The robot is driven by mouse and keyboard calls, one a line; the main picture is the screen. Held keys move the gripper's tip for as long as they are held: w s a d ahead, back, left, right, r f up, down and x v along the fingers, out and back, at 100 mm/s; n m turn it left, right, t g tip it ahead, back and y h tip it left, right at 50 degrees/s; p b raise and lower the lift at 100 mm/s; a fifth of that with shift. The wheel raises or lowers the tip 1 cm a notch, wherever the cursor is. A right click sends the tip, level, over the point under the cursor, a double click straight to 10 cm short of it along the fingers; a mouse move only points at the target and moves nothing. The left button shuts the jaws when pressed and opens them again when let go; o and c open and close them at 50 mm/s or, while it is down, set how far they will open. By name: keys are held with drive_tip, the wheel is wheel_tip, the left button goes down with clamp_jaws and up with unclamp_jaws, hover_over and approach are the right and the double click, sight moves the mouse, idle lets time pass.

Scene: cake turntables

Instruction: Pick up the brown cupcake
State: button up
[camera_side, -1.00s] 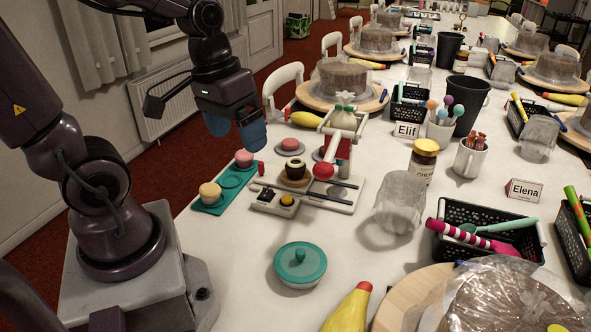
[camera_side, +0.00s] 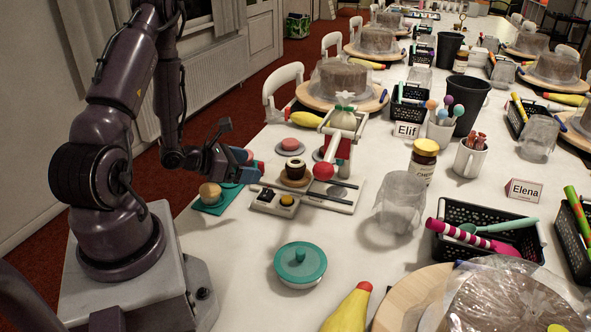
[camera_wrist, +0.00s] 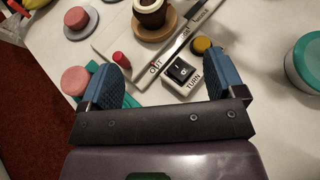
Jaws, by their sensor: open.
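The brown cupcake (camera_side: 296,168) with a pale top stands upright on a small round wooden turntable (camera_side: 287,184), on the white base of a small machine. The wrist view shows the cupcake (camera_wrist: 150,14) at its top edge, cut off by the frame, beyond my fingertips. My gripper (camera_side: 252,163) is low over the table, left of the cupcake and pointing toward it. Its blue fingers are apart with nothing held between them in the wrist view (camera_wrist: 166,58). The fingers do not touch the cupcake.
A switch box (camera_wrist: 182,70) and a small red piece (camera_wrist: 121,59) lie near my fingers. A pink cake (camera_side: 290,145) sits behind. A teal lidded dish (camera_side: 300,264) stands in front, with clear table around it.

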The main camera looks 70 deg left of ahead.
sight(291, 165)
drive_tip(key=shift+n+y, duration=0.3)
drive_tip(key=shift+y, duration=0.2)
drive_tip(key=x, duration=0.8)
drive_tip(key=r+x, duration=0.1)
drive_tip(key=x, duration=0.4)
drive_tip(key=shift+w+a, duration=0.25)
drive_tip(key=shift+a, duration=0.05)
drive_tip(key=shift+c, duration=0.4)
drive_tip(key=c, duration=0.9)
